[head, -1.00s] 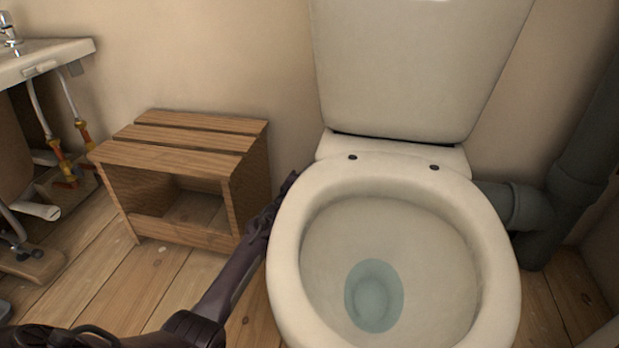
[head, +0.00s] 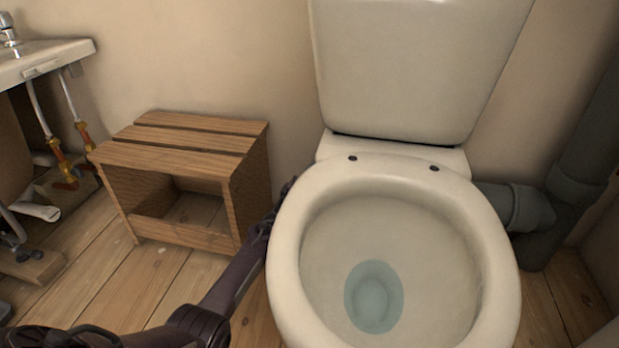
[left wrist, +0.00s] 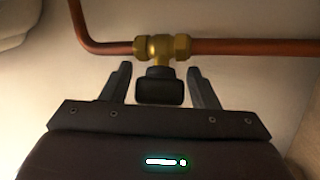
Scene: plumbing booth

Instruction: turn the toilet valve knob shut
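The toilet valve is a brass fitting (left wrist: 161,47) on a copper pipe in the left wrist view, with a black knob (left wrist: 160,88) on its near side. My left gripper (left wrist: 160,80) is open, with one finger on each side of the knob and a visible gap on both sides. In the head view my left gripper (head: 285,195) reaches between the wooden stool and the toilet (head: 400,185), its fingertips partly hidden by the bowl. The valve is hidden in the head view. My right gripper is not in view.
A wooden slatted stool (head: 185,150) stands left of my left arm, close to it. The toilet bowl is close on the right. The copper pipe (left wrist: 245,47) runs along the wall. A sink (head: 40,62) is at far left and a grey drain pipe (head: 520,205) at right.

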